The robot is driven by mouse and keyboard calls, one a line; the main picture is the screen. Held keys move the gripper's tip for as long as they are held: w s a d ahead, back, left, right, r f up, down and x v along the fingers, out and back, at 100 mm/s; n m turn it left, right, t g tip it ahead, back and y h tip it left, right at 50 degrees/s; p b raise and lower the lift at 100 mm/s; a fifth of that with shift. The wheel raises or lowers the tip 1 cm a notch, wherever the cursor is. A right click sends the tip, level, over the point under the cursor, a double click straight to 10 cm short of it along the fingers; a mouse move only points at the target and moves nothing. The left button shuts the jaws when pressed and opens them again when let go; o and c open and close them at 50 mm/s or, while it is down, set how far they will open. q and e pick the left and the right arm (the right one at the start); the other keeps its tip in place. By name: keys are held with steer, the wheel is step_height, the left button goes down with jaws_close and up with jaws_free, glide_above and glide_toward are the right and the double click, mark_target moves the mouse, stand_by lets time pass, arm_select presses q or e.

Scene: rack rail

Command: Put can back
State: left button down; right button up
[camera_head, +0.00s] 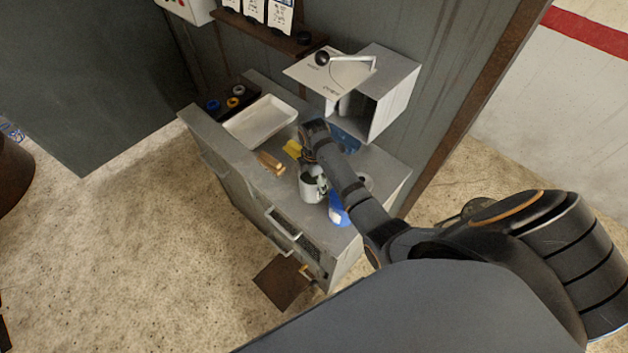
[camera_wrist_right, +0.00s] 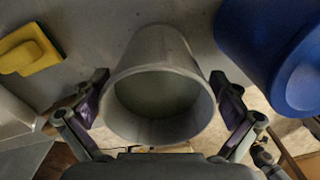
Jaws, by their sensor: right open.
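A grey, open-topped can (camera_head: 309,190) stands on the grey cabinet top. In the right wrist view the can (camera_wrist_right: 160,95) is large and central, with its open mouth facing the camera. My right gripper (camera_head: 317,178) reaches down at the can, partly hidden by my own arm. In the wrist view the right gripper (camera_wrist_right: 160,82) is open, with one finger on each side of the can. Small gaps show between the fingers and the can wall. My left gripper is in neither view.
A blue container (camera_head: 338,209) stands close beside the can; it also shows in the wrist view (camera_wrist_right: 275,50). A yellow object (camera_head: 292,149), a brown block (camera_head: 271,163) and a white tray (camera_head: 262,122) lie on the cabinet.

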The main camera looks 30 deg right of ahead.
step_height(320, 180, up, 3)
steer(key=shift+f+b, duration=0.1)
steer(key=shift+b, duration=0.35)
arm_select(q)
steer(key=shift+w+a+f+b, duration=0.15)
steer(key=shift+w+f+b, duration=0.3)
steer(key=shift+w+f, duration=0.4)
arm_select(e)
step_height(320, 180, up, 5)
steer(key=shift+s+f, duration=0.1)
steer(key=shift+f, duration=0.1)
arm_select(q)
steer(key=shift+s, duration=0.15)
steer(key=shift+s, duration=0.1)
arm_select(e)
steer(key=shift+f, duration=0.1)
